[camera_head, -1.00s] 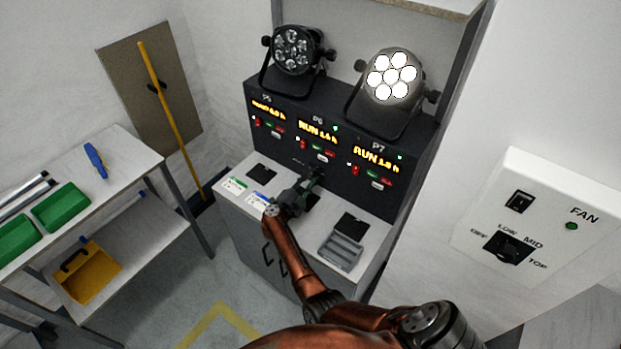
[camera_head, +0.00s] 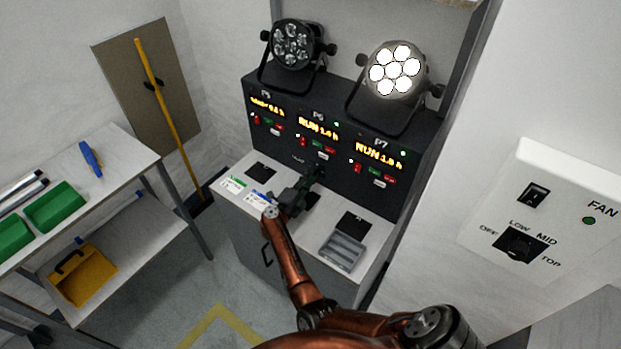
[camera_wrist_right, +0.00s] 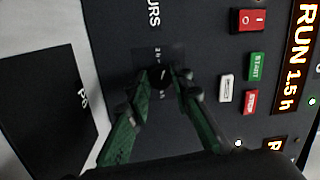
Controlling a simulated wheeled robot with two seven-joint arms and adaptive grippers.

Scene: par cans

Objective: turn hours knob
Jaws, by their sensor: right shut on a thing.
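The hours knob (camera_wrist_right: 158,76) is a small dark round knob on the black panel (camera_wrist_right: 200,25), seen in the right wrist view beside the partly cut-off label ending "URS". My right gripper (camera_wrist_right: 160,88), with green-sided fingers, is shut on it. In the head view my right gripper (camera_head: 316,176) reaches the panel below the P6 display (camera_head: 318,129) and hides the knob. The same station's display (camera_wrist_right: 302,50) reads "RUN 1.5 h" in the right wrist view; its digits are blurred in the head view. My left gripper is not in view.
Red, green and white buttons (camera_wrist_right: 254,66) sit close to the knob. Two par lamps (camera_head: 397,72) stand above the panel, the right one lit. A grey tray (camera_head: 342,252) lies on the ledge. The fan box (camera_head: 555,215) is on the right wall, and a shelf table stands left.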

